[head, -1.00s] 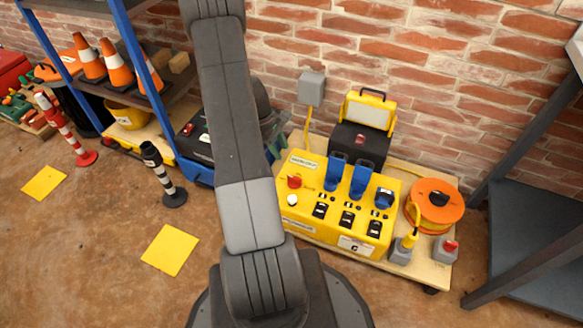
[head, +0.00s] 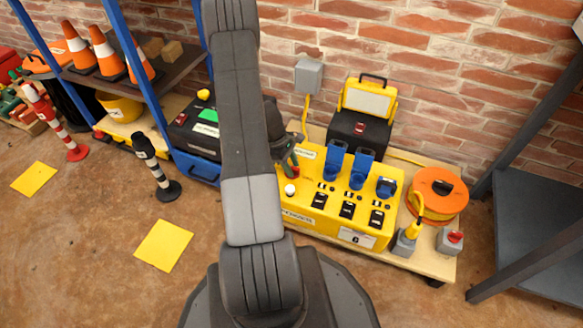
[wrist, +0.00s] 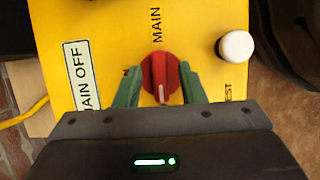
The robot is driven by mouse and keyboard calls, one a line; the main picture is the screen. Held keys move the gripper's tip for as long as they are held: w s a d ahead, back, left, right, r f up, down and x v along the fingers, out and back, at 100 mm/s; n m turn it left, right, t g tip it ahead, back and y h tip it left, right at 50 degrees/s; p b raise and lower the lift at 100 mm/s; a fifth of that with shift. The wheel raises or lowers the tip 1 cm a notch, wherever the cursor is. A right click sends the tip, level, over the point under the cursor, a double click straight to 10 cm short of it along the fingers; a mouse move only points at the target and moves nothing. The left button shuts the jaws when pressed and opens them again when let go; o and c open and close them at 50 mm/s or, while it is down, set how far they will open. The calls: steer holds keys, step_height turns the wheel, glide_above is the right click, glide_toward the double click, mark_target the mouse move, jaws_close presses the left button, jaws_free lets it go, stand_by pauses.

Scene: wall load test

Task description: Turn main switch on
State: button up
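The red rotary main switch (wrist: 161,77) sits on the yellow panel box (head: 325,222), under the word MAIN. Its white pointer mark faces down in the wrist view, toward my gripper. My gripper's green fingers (wrist: 160,86) stand one on each side of the red knob, close to it. They look open around it; I cannot tell whether they touch it. In the head view my gripper (head: 290,162) is at the left end of the panel box, and the arm and fingers hide most of the switch.
A MAIN OFF label (wrist: 81,75) and a white test button (wrist: 236,46) flank the switch. Blue socket covers (head: 362,168) stand up on the box. An orange cable reel (head: 440,190) and yellow-handled lever (head: 412,228) stand to the right. Brick wall is behind.

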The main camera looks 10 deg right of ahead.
steer(key=shift+f, duration=0.1)
jaws_close()
steer(key=shift+m, duration=0.4)
steer(key=m+g+y+p, duration=0.1)
steer(key=m, duration=0.1)
steer(key=shift+d+m+p, duration=0.1)
steer(key=shift+m+p, duration=0.25)
steer(key=shift+m, duration=0.05)
steer(key=m+y, duration=0.1)
steer(key=m, duration=0.1)
steer(key=m+y+p, duration=0.1)
steer(key=m, duration=0.2)
steer(key=shift+w+d+m+g, duration=0.1)
steer(key=shift+m+g, duration=0.2)
steer(key=shift+g, duration=0.1)
steer(key=m+y, duration=0.1)
steer(key=m, duration=0.3)
steer(key=shift+y, duration=0.4)
steer(key=shift+m+t+y+p, duration=0.4)
steer(key=shift+m+y, duration=0.3)
steer(key=shift+m, duration=1.5)
